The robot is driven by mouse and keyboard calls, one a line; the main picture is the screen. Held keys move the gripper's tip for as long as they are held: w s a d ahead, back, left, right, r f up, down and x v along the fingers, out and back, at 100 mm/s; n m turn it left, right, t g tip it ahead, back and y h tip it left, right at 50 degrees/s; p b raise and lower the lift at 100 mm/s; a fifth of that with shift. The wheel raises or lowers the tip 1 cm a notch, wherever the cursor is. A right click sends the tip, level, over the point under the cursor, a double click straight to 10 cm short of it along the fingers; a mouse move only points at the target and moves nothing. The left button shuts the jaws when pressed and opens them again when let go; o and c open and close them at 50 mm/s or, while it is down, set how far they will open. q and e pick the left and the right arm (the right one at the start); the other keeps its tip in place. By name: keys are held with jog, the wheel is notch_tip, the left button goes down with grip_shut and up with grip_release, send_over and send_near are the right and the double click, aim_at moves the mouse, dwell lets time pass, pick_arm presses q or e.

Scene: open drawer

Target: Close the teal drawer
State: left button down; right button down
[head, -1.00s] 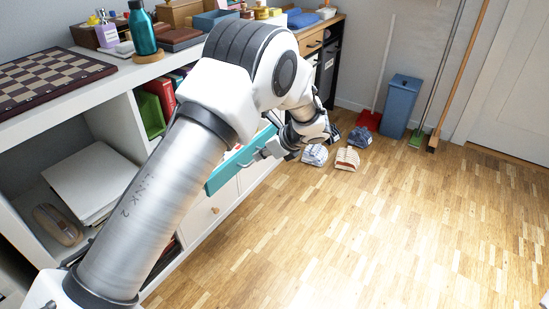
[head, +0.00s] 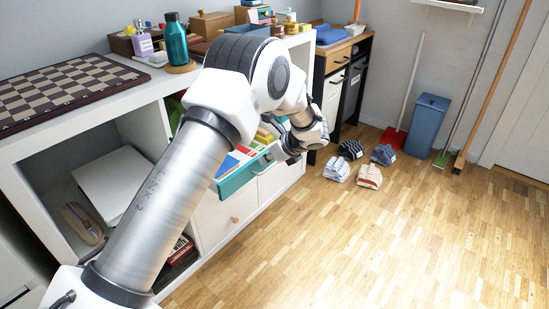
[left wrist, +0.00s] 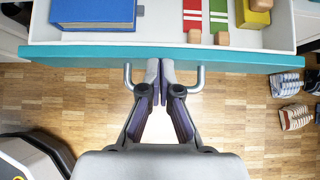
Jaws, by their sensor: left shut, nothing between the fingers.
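The teal drawer (head: 244,178) stands open, pulled out from the white shelf unit. In the left wrist view its teal front (left wrist: 240,57) runs across the picture, with a grey bar handle (left wrist: 198,80) on it. My left gripper (head: 290,148) is at the drawer front, partly hidden by its own arm in the head view. In the left wrist view the left gripper (left wrist: 160,72) is shut and empty, its fingertips at the front between the two handle posts. Whether they touch it I cannot tell. The drawer holds a blue book (left wrist: 95,12), coloured blocks and a yellow item.
The white shelf unit (head: 215,215) has a chessboard (head: 62,92) and a teal bottle (head: 176,42) on top. Several slippers (head: 369,176) lie on the floor beyond the drawer. A blue bin (head: 427,125) stands by the wall. The wooden floor at right is clear.

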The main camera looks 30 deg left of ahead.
pick_arm(q)
jog(key=a+p, duration=0.2)
jog(key=a, duration=0.3)
jog(key=a+p, duration=0.3)
jog(key=a, duration=0.3)
jog(key=w+a+p, duration=0.1)
jog(key=a+p, duration=0.1)
jog(key=a, duration=0.3)
jog(key=shift+w+a+r, duration=0.1)
jog(key=shift+a, duration=0.2)
jog(key=shift+w+a+p, duration=0.1)
jog(key=shift+a+p, duration=0.3)
jog(key=shift+a, duration=0.2)
jog(key=shift+d, duration=0.25)
jog(key=d+p, duration=0.2)
jog(key=shift+d+r, duration=0.1)
jog(key=shift+d, duration=0.3)
jog(key=p+v, duration=0.2)
jog(key=v, duration=0.8)
jog(key=shift+d, duration=0.4)
